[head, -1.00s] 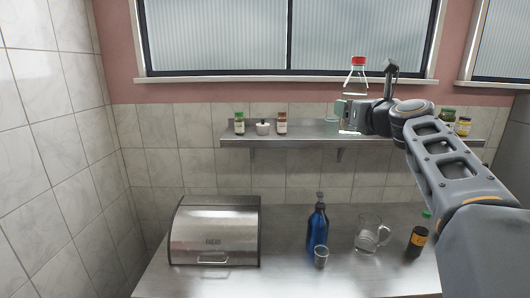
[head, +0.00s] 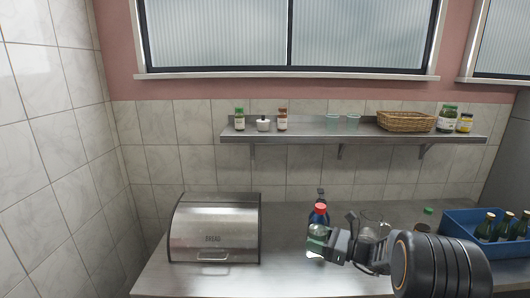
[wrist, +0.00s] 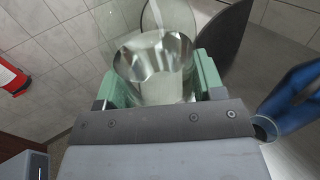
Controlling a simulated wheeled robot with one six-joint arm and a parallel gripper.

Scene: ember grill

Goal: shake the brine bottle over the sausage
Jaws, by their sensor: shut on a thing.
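In the wrist view the green fingers of my gripper (wrist: 156,88) press on both sides of the clear bottle (wrist: 155,62). No label text can be read on it. No sausage shows in either view.
A steel bread box (head: 214,232) is to the left. A glass jug (head: 371,217) and a blue crate of bottles (head: 459,236) are to the right. A shelf (head: 300,136) with jars runs above.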

